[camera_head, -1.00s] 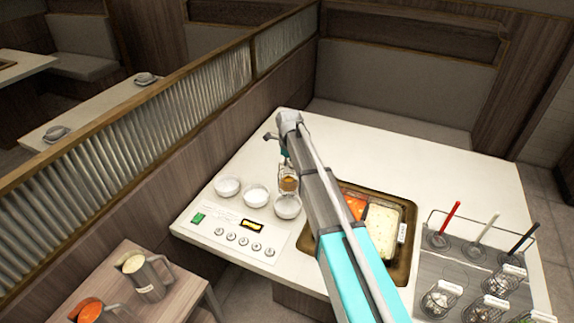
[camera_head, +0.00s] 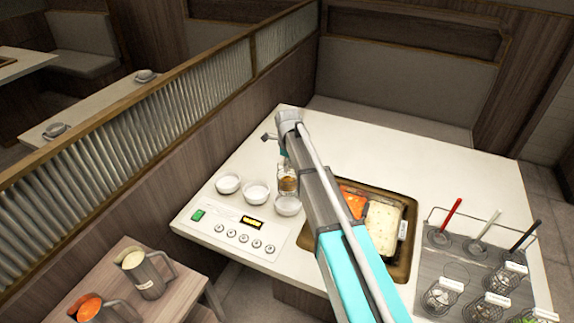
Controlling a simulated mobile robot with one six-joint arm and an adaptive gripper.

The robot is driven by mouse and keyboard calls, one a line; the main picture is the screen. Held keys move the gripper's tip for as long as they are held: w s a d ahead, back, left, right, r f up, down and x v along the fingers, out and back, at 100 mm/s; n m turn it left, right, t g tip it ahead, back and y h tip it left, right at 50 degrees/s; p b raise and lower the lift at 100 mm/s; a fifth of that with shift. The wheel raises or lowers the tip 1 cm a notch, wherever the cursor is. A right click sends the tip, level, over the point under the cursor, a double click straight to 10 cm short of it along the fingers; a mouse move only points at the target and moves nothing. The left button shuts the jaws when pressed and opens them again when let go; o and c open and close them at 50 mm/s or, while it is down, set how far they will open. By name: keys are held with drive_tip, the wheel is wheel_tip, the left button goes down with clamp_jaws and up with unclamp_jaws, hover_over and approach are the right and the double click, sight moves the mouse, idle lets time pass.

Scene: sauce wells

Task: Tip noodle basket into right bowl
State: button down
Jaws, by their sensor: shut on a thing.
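Three white bowls stand in a row on the table: the left bowl (camera_head: 228,184), the middle bowl (camera_head: 256,194) and the right bowl (camera_head: 288,206). The noodle basket (camera_head: 288,184), small with brownish-orange contents, is just above and behind the right bowl in the picture. My gripper (camera_head: 285,165) is at the far end of my arm and is shut on the basket. The arm partly hides the gripper and basket, so the grip itself is hard to see. I cannot tell whether noodles are in the right bowl.
A two-part sauce well (camera_head: 383,222) with orange and cream contents lies right of my arm. A rack (camera_head: 462,262) with several wire baskets and ladles stands at the right. A button panel (camera_head: 240,232) is in front of the bowls. Two jugs (camera_head: 148,276) stand on a side table.

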sight(287, 174)
drive_tip(key=shift+f+b, duration=3.45)
drive_tip(key=shift+f, duration=0.15)
drive_tip(key=shift+w+a, duration=0.15)
